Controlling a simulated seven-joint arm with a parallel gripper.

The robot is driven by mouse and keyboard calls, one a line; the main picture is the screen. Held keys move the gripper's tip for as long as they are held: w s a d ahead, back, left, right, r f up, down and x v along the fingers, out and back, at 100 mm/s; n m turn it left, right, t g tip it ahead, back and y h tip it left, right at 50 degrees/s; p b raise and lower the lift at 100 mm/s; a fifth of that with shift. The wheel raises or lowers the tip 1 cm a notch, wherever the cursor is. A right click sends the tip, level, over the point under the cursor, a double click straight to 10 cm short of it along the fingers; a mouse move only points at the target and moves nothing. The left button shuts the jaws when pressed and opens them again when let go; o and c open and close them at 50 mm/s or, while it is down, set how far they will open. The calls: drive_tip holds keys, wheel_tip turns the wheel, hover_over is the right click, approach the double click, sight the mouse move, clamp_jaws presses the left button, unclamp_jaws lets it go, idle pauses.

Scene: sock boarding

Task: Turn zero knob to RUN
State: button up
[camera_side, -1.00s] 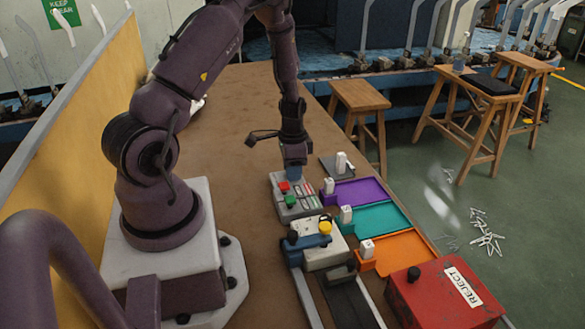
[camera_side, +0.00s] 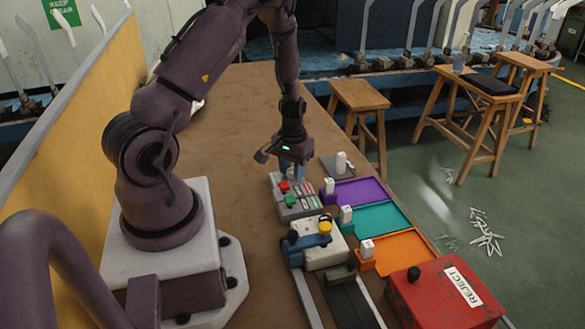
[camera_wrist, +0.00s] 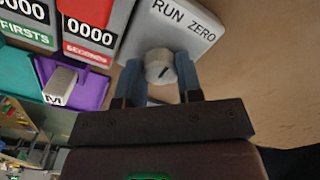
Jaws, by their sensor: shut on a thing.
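The zero knob (camera_wrist: 160,67) is a small pale round knob with a dark pointer mark, on a light grey counter box (camera_wrist: 195,15). The words RUN and ZERO are printed on the box beside it, and the mark's exact setting is hard to read. My gripper (camera_wrist: 160,80) is shut on the knob, with one blue finger on each side of it. In the side view my gripper (camera_side: 292,172) is down at the far end of the counter box (camera_side: 300,211), and the knob is hidden there.
Counters marked FIRSTS (camera_wrist: 28,35) and SECONDS (camera_wrist: 88,52) read 0000. Purple (camera_side: 362,190), teal (camera_side: 376,217) and orange (camera_side: 398,250) trays lie to the right. A red REJECT box (camera_side: 440,290) stands at the front right.

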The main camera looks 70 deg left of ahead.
drive_tip(key=n, duration=0.4)
drive_tip(key=shift+n, duration=2.3)
drive_tip(key=o, duration=0.9)
drive_tip(key=shift+o, duration=0.2)
wheel_tip(320, 180, up, 13)
